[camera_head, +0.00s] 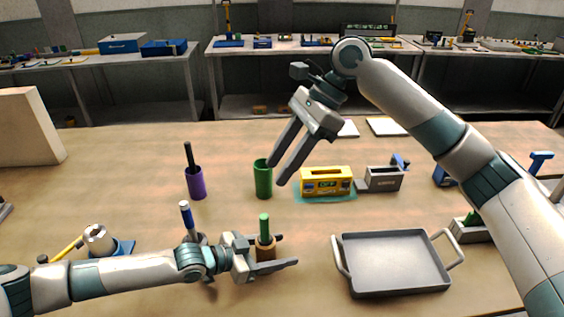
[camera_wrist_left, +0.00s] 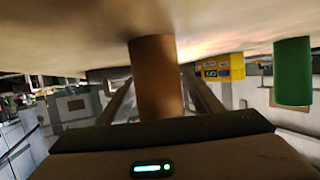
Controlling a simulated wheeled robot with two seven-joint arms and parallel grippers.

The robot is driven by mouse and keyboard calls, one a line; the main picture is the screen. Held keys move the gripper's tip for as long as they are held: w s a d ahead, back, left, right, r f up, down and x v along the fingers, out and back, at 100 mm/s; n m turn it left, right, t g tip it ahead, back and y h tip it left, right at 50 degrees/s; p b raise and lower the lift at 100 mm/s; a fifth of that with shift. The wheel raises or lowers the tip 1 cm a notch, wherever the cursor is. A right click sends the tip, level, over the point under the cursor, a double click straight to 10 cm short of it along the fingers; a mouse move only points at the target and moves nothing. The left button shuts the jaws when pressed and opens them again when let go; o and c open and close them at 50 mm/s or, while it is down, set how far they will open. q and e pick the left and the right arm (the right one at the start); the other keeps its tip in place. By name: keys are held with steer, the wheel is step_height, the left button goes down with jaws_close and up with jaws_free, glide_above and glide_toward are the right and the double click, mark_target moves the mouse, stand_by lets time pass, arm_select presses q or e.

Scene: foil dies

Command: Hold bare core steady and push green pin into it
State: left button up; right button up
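The bare brown core (camera_head: 266,252) stands upright on the table at front centre. The green pin (camera_head: 264,226) stands upright at its top, with its upper part showing; how deep it sits cannot be seen. My left gripper (camera_head: 290,250) is low, with one finger on each side of the core. In the left wrist view the core (camera_wrist_left: 156,75) is between the fingers, with gaps seemingly left beside it; the pin is hidden there. My right gripper (camera_head: 276,174) is open and empty, pointing down above the table near the green cylinder (camera_head: 263,182).
A yellow box (camera_head: 326,182) and grey holder (camera_head: 384,180) are behind; a grey tray (camera_head: 395,282) lies front right. Bare table lies at left centre.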

arm_select(q)
steer(key=v, duration=1.1)
steer(key=shift+s+a+r, duration=0.1)
steer(key=shift+s+a, duration=0.05)
steer(key=shift+a, duration=0.3)
steer(key=shift+s, duration=0.1)
